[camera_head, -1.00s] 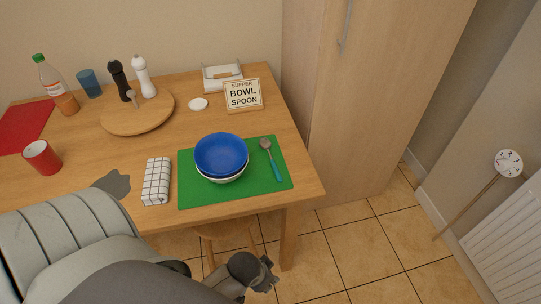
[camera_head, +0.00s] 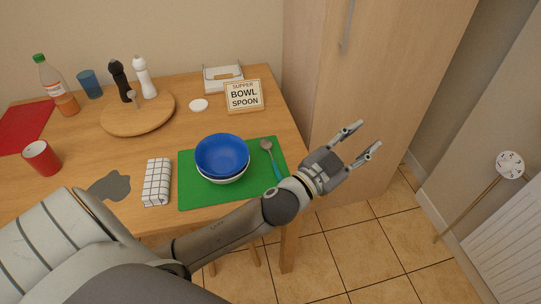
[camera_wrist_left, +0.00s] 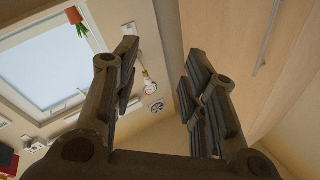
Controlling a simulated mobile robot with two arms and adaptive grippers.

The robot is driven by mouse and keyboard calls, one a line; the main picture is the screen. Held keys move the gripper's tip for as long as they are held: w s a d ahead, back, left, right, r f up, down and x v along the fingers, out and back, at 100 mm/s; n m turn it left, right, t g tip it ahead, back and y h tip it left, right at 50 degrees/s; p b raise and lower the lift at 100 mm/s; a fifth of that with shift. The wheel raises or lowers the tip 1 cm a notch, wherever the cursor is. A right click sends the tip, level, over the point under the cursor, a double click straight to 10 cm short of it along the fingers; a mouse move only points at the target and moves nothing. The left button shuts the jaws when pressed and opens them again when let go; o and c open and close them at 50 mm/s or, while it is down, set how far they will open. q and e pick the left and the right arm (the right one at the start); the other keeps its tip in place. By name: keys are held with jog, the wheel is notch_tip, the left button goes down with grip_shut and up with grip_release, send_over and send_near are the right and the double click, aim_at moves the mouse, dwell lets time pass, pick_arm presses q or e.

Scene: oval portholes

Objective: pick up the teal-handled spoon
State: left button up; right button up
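The teal-handled spoon (camera_head: 270,156) lies on the right part of the green placemat (camera_head: 200,199), its bowl end toward the back. The lower handle is close to my left arm in the picture and may be partly hidden by it. My left gripper (camera_head: 361,139) is open and empty, right of the spoon and past the table's right edge, in front of the tall cabinet. In the left wrist view the two fingers (camera_wrist_left: 160,95) stand apart with nothing between them. That view faces upward and shows no spoon. My right gripper is not in view.
Stacked blue and white bowls (camera_head: 221,156) stand left of the spoon. A checked cloth (camera_head: 157,182) lies left of the placemat, beside a grey patch (camera_head: 110,186). A sign (camera_head: 243,95) stands behind. The tall cabinet (camera_head: 375,80) is close on the table's right.

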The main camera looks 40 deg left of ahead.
pick_arm(q)
jog(key=s+d+r+m+g+h, duration=0.2)
jog(key=d+r+m+g+h, duration=0.4)
jog(key=d+m+h, duration=0.45)
jog(key=m+g+y, duration=0.6)
jog(key=g+y, duration=0.7)
jog(key=y, duration=0.3)
send_over(280, 177)
notch_tip(280, 177, down, 15)
jog(key=f, duration=0.4)
jog(key=shift+s+a+f, duration=0.2)
jog(key=shift+s+f, duration=0.05)
jog(key=shift+w+d+f+p, duration=0.15)
jog(key=shift+f+p, duration=0.15)
jog(key=shift+f, duration=1.25)
jog(key=shift+w+f+p, duration=0.15)
jog(key=shift+f+p, duration=0.15)
jog(key=shift+f, duration=1.25)
